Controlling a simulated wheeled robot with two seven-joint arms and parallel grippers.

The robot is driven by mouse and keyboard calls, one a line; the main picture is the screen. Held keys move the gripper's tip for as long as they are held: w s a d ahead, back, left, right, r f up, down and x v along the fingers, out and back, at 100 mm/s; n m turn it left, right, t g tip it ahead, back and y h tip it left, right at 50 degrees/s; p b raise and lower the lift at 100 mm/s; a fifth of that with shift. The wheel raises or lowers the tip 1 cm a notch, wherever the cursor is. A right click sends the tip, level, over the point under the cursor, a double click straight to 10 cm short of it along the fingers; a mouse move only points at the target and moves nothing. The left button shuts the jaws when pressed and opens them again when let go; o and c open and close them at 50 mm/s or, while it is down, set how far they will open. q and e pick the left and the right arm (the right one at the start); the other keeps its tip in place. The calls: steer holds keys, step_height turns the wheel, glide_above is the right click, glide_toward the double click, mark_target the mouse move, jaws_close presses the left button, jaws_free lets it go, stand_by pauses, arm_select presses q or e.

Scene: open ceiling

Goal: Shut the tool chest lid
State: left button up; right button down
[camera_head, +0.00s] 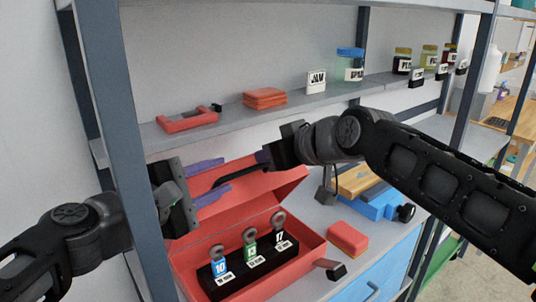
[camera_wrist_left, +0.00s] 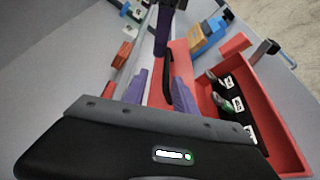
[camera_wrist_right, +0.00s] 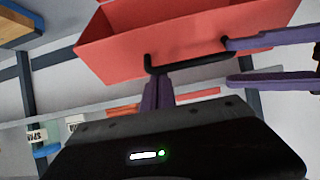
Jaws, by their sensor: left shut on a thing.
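The red tool chest (camera_head: 308,262) stands on the bench with its lid (camera_head: 270,190) raised and tilted back. A black bar handle (camera_head: 232,174) runs along the lid; it also shows in the left wrist view (camera_wrist_left: 168,72) and the right wrist view (camera_wrist_right: 190,64). My right gripper (camera_head: 262,157) is at the handle's other end. Its fingers (camera_wrist_right: 157,88) look close together, with no clear grasp visible.
Inside the chest, a black rack (camera_head: 262,264) holds several numbered tools. A red block (camera_head: 348,238) and a blue tool (camera_head: 378,206) lie to the right. A shelf (camera_head: 230,124) with jars and red items runs behind. A grey post (camera_head: 122,130) stands near my left arm.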

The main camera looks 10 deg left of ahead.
steer(key=shift+s, duration=0.1)
stand_by(0.3)
steer(key=shift+a, duration=0.15)
